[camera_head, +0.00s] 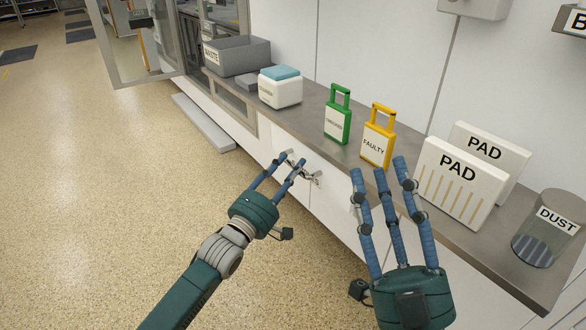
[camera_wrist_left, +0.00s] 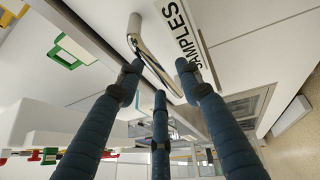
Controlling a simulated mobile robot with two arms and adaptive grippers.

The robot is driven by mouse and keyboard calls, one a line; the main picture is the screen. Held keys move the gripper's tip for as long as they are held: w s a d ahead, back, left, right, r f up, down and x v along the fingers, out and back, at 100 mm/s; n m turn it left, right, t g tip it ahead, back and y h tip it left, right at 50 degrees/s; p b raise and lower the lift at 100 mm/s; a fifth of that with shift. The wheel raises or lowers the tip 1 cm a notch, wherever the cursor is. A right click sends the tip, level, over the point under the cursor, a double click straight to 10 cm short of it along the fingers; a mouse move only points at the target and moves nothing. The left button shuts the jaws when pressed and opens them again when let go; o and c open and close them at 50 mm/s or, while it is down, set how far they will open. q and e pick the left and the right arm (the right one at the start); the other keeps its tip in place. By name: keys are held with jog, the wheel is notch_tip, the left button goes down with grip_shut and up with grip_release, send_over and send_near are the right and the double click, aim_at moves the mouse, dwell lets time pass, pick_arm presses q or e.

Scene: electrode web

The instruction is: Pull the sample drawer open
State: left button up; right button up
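The sample drawer shows in the left wrist view as a pale front with a SAMPLES label (camera_wrist_left: 183,32) and a curved chrome handle (camera_wrist_left: 147,54). In the head view the handle (camera_head: 315,179) sits on the white cabinet front below the counter. My left gripper (camera_head: 288,163) is at the handle, its fingers partly covering it. In the left wrist view its fingers (camera_wrist_left: 158,76) are spread on either side of the handle, with a gap between them; contact cannot be told. The drawer looks flush with the cabinet. My right gripper (camera_head: 380,174) is open and empty, in front of the counter.
On the counter (camera_head: 310,130) stand a grey WASTE bin (camera_head: 245,56), a white box with a blue top (camera_head: 281,91), a green tag (camera_head: 338,121), a yellow FAULTY tag (camera_head: 377,142), two PAD blocks (camera_head: 460,183) and a DUST jar (camera_head: 545,235). The floor at left is clear.

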pick_arm(q)
jog(key=shift+x, duration=0.85)
pick_arm(e)
jog(key=shift+s+d+r+t+y, duration=0.15)
jog(key=shift+s+r+t+y, duration=0.45)
jog(key=shift+s+r, duration=0.5)
pick_arm(q)
jog(key=shift+c, duration=0.2)
grip_shut()
